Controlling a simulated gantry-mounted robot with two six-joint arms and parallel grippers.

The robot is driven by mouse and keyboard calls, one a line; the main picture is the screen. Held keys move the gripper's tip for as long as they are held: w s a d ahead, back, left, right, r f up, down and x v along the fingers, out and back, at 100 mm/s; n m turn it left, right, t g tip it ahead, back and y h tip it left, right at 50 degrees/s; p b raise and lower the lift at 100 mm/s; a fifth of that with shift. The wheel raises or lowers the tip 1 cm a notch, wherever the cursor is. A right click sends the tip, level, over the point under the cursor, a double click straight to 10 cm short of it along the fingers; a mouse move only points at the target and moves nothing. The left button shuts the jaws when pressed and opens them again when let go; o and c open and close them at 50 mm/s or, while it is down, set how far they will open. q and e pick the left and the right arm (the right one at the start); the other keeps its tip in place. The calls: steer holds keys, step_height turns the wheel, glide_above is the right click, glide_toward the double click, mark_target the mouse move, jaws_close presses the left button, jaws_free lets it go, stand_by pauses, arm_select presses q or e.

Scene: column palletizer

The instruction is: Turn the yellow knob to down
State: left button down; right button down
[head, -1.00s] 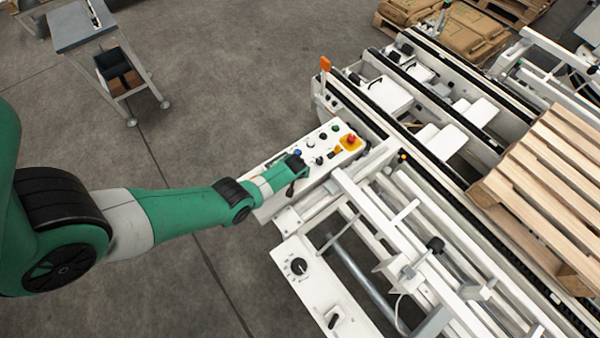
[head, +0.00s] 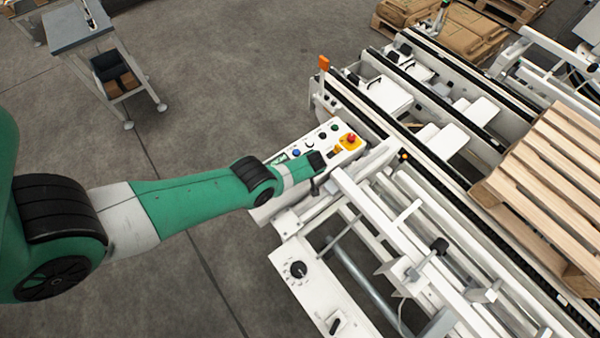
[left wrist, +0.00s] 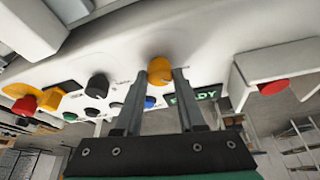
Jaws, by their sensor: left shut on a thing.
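The yellow knob (left wrist: 159,68) sits on the white control panel (left wrist: 215,50) in the left wrist view, between the fingertips of my left gripper (left wrist: 162,78). The gripper is shut on it, with one finger on each side. I cannot make out a pointer on the knob. In the head view my left gripper (head: 317,162) is over the panel, and the knob is hidden there.
A red emergency button on a yellow base (head: 350,141) stands farther along the panel. A black knob (left wrist: 97,86), a blue button (left wrist: 150,102), a green READY display (left wrist: 195,95) and another red button (left wrist: 273,87) are near the gripper.

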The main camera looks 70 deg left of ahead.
stand_by(0.4)
arm_select(q)
steer(key=c, duration=0.5)
jaws_free()
steer(key=p+v, duration=1.1)
steer(key=p, duration=0.1)
steer(key=shift+d+r, duration=0.2)
steer(key=shift+r, duration=0.05)
